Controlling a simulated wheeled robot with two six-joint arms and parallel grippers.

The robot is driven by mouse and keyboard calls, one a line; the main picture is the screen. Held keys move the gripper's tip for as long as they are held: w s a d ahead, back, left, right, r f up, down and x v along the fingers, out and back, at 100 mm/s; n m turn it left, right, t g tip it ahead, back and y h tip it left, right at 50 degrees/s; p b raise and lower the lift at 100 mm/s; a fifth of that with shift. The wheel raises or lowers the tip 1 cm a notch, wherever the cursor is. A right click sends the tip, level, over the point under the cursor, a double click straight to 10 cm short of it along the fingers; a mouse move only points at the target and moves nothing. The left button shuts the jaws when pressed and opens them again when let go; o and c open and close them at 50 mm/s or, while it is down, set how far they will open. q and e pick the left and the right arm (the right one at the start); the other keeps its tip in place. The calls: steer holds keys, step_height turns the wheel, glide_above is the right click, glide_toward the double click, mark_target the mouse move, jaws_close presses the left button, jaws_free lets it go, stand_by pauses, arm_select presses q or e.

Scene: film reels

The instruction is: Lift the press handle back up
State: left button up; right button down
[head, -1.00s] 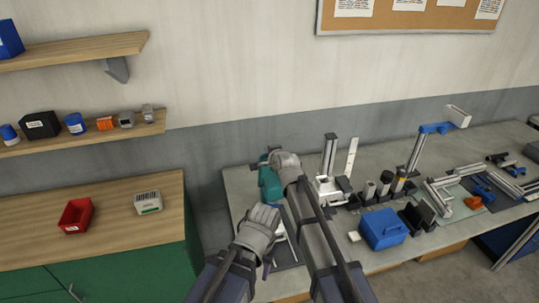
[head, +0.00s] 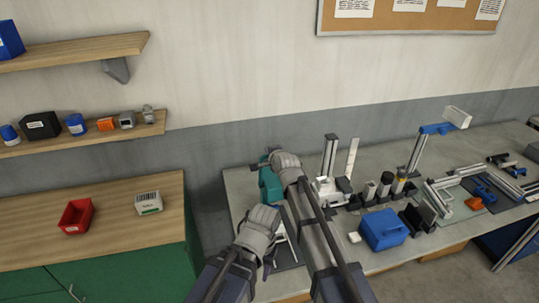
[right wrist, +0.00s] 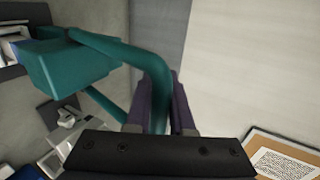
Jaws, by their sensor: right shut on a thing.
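The teal press (head: 270,187) stands at the left end of the grey bench, partly hidden behind my arms. In the right wrist view its teal body (right wrist: 70,72) is at the left, and the bent teal handle (right wrist: 150,65) arches from it to my right gripper (right wrist: 163,100). My right gripper is shut on the handle, with dark fingers around it. In the head view my right gripper (head: 276,157) is at the top of the press, its fingertips mostly hidden. My left gripper (head: 268,262) is low in front of the press; its fingers are not clear.
A blue box (head: 383,229) and several small grey and black parts stand to the right on the bench (head: 300,145). A blue-jointed arm stand (head: 420,150) rises farther right. A wooden counter (head: 110,225) with a red bin (head: 76,214) is at the left.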

arm_select(q)
steer(key=shift+f, duration=0.1)
arm_select(e)
steer(key=shift+a+f, duration=0.1)
steer(key=shift+f, duration=0.15)
steer(key=c, duration=1.2)
jaws_free()
steer(key=o, duration=0.3)
steer(key=shift+w+a+f, duration=0.1)
steer(key=shift+w+f, duration=0.15)
steer(key=shift+w, duration=0.15)
steer(key=shift+o, duration=0.6)
arm_select(q)
steer(key=shift+w, duration=0.2)
arm_select(e)
steer(key=shift+s+r, duration=0.25)
